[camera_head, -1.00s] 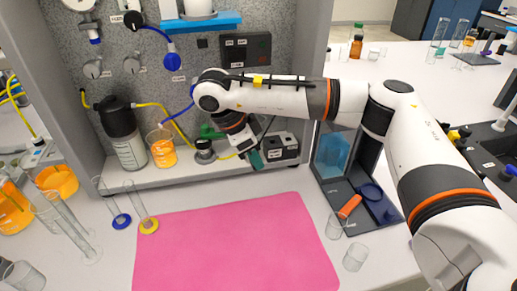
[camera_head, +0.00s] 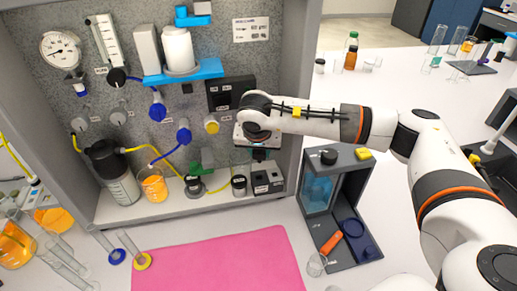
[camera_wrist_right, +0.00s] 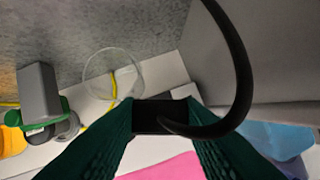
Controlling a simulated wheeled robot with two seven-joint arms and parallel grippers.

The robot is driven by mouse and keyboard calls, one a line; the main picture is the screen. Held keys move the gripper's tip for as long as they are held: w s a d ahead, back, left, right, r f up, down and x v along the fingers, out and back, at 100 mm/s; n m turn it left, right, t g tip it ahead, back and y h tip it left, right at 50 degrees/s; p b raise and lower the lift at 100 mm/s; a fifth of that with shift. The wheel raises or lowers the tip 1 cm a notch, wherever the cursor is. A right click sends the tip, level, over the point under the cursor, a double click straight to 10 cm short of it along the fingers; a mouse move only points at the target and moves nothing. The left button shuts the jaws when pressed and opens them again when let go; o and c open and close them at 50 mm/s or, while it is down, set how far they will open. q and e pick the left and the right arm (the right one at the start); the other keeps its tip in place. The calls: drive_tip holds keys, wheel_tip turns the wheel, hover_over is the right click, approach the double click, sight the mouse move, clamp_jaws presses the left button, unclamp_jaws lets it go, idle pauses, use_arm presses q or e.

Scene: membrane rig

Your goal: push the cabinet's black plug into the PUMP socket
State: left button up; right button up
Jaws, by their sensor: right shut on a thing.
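The right gripper (camera_head: 259,155) is in front of the cabinet's back panel, below and right of the black socket box (camera_head: 231,93). In the right wrist view its dark green fingers are shut on the black plug (camera_wrist_right: 160,116). A thick black cable (camera_wrist_right: 242,70) loops up from the plug. The plug is held in the air, apart from the socket box. In the head view the wrist and arm largely hide the plug. The labels on the socket box are too small to read, so I cannot tell which is PUMP. My left gripper is not in view.
The shelf below holds a dark-capped bottle (camera_head: 113,172), an orange beaker (camera_head: 153,184), a green-topped fitting (camera_head: 201,166) and a grey-black box (camera_head: 267,178). The cabinet's right wall (camera_head: 300,90) stands close to my right wrist. The pink mat (camera_head: 225,268) is clear.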

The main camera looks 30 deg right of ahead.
sight(260, 175)
drive_tip(key=shift+f+b, duration=0.4)
drive_tip(key=shift+f, duration=0.5)
drive_tip(key=shift+f+b, duration=1.05)
drive_tip(key=shift+f, duration=0.95)
drive_tip(key=shift+f+b, duration=1.05)
drive_tip(key=shift+f, duration=0.1)
drive_tip(key=o, duration=1)
drive_tip(key=shift+o, duration=0.2)
